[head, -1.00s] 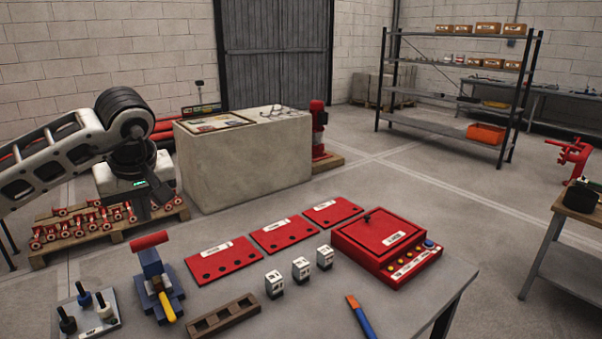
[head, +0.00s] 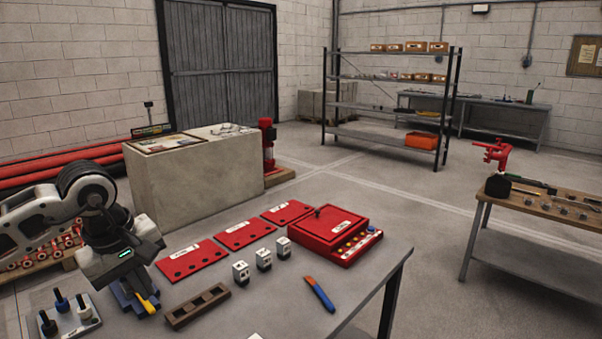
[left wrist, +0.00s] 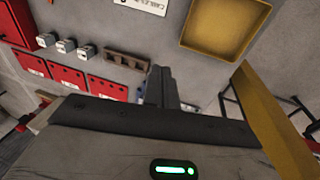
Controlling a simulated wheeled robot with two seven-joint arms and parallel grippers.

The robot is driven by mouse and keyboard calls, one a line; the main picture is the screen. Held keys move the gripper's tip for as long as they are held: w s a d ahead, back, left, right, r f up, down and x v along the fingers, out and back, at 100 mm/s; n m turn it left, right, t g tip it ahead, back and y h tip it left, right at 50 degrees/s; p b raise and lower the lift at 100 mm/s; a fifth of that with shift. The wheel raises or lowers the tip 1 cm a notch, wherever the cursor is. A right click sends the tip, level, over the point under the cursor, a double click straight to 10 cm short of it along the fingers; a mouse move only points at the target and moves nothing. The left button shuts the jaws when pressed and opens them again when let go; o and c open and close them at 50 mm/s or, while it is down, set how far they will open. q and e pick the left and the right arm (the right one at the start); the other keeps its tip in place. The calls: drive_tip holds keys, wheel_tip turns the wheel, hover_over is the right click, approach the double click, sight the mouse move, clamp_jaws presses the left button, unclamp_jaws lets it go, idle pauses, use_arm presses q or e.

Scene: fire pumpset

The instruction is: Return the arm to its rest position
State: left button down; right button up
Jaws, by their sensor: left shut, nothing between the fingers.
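My left arm comes in from the left in the head view. Its gripper body (head: 122,252), with a green light, hangs over the left part of the grey table, in front of the blue tool with a yellow handle (head: 147,302), and hides much of it. In the left wrist view the dark fingers (left wrist: 160,84) are together with nothing between them. My right gripper is not in view.
The table (head: 265,310) holds red plates (head: 192,258), a red box (head: 335,232), white blocks (head: 263,259), a brown slotted holder (head: 197,306) and a red-blue tool (head: 320,294). A yellow tray (left wrist: 222,48) shows in the wrist view.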

use_arm(q)
drive_tip(key=s+d+f+n+h, duration=0.1)
drive_tip(key=s+d+n+h, duration=0.45)
drive_tip(key=d, duration=0.75)
drive_tip(key=s+d+f+n+h, duration=0.1)
drive_tip(key=s+d+n+h, duration=0.1)
drive_tip(key=d+n+h, duration=0.75)
drive_tip(key=w+a+f+n+t+y, duration=0.15)
drive_tip(key=f+n+t, duration=0.3)
drive_tip(key=n, duration=0.55)
drive_tip(key=a+f+n+t+y, duration=0.1)
drive_tip(key=f+n+t+y, duration=0.3)
drive_tip(key=n, duration=0.6)
drive_tip(key=a+f+n+t+y, duration=0.1)
drive_tip(key=f+n+t+y, duration=0.1)
drive_tip(key=n+t, duration=0.6)
drive_tip(key=s+a+f+n+g+y, duration=0.2)
drive_tip(key=s+a+f+n+g, duration=0.1)
drive_tip(key=s+f+n, duration=0.3)
drive_tip(key=s+a+f+n+g+y, duration=0.3)
drive_tip(key=s+f+n+g, duration=0.3)
drive_tip(key=f+n, duration=0.4)
drive_tip(key=shift+s+f+y, duration=0.35)
drive_tip(key=shift+f, duration=0.3)
